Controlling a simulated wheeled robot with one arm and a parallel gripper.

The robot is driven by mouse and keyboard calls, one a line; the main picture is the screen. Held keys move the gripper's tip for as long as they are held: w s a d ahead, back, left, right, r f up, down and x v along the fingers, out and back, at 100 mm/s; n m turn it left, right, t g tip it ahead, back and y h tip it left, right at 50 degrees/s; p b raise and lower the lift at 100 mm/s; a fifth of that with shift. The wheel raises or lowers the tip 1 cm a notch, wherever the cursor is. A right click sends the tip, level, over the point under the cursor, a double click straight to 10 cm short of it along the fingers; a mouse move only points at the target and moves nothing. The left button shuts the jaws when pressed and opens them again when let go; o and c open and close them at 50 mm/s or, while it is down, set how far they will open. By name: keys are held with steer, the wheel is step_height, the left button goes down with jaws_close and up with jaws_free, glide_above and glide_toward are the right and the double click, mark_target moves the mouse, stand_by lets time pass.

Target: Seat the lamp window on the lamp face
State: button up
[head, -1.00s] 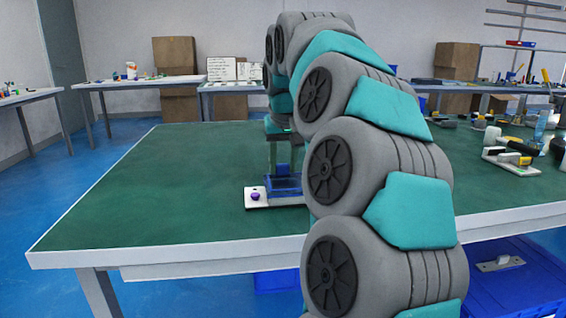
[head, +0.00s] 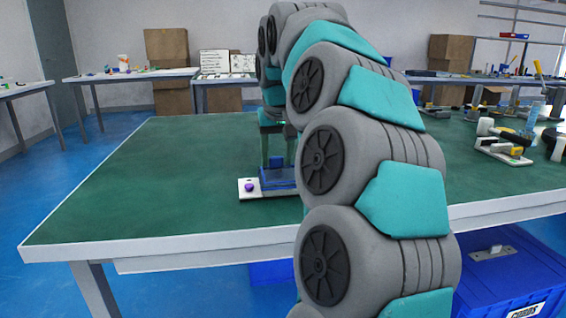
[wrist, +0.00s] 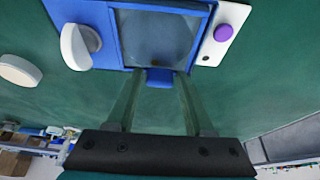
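The lamp window (wrist: 165,40) is a clear, greyish pane in a blue frame, with a small blue tab at its near edge. It lies over a white base (wrist: 222,35) with a purple knob. In the head view the blue part (head: 279,178) sits at the right of the white base (head: 250,193). My gripper (wrist: 160,76) has its two translucent greenish fingers on either side of the tab, with no clear gap. My gripper (head: 278,165) points down onto the blue part in the head view. The lamp face under the window and the exact seating cannot be made out.
A white knob-like piece (wrist: 78,46) and a white disc (wrist: 18,70) stand left of the frame in the wrist view. The green table (head: 130,190) is clear on the left. Tools and devices (head: 502,145) lie on the right. A blue crate (head: 515,275) is below the table.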

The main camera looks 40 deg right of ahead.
mark_target(279, 175)
steer(key=shift+r, duration=0.1)
steer(key=shift+r+p, duration=1.5)
steer(key=shift+r, duration=0.9)
steer(key=o, duration=0.6)
steer(key=shift+c, duration=0.2)
steer(key=v, duration=0.7)
steer(key=shift+r, duration=0.35)
steer(key=shift+s+a, duration=0.1)
steer(key=shift+s, duration=0.05)
